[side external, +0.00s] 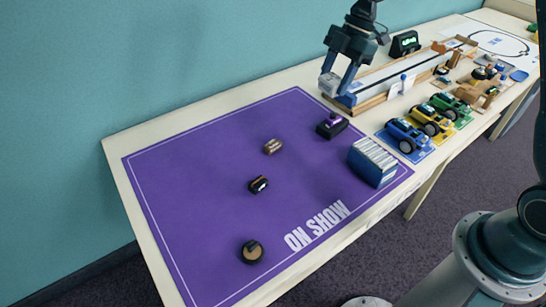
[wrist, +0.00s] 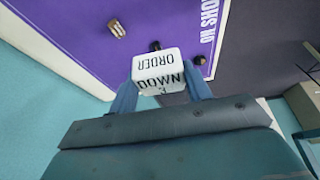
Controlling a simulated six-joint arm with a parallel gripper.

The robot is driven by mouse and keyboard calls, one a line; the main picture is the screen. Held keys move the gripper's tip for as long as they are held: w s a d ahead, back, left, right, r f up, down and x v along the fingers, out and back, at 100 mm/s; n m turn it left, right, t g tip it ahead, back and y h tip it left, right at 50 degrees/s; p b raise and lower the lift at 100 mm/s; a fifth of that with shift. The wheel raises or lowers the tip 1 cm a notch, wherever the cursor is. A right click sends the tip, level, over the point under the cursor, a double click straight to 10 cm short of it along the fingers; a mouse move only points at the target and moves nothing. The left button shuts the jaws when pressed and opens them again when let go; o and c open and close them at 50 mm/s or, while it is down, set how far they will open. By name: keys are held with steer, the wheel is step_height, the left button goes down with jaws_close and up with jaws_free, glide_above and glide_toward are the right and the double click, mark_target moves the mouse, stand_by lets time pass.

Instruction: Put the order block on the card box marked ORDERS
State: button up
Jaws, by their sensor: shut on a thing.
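My gripper (side external: 341,88) is shut on a white order block (wrist: 160,69), high over the far right corner of the purple mat (side external: 190,185). In the wrist view the block sits between the two blue fingertips; its faces read ORDER and DOWN. The block also shows in the side view (side external: 328,84), at the fingertips. A blue box (side external: 367,167) packed with white cards stands near the mat's right front edge, in front of and to the right of my gripper. No ORDERS marking is legible on it from here.
A dark block with a purple top (side external: 332,126) stands between gripper and blue box. Small items, including a brown one (side external: 273,147) and a round black one (side external: 252,251), lie on the mat. Toy cars (side external: 408,136) and a wooden track (side external: 375,98) are right. The mat's left is clear.

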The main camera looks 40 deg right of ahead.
steer(key=s+d+r, duration=0.2)
steer(key=s+d, duration=0.8)
steer(key=shift+s+d+n, duration=0.3)
steer(key=shift+d, duration=0.05)
glide_above(373, 154)
steer(key=d, duration=0.2)
steer(key=f, duration=1.6)
steer(key=shift+a, duration=0.2)
steer(key=shift+f, duration=0.1)
steer(key=shift+f, duration=1.85)
steer(key=shift+f, duration=0.15)
steer(key=o, duration=1)
steer(key=shift+c, duration=0.2)
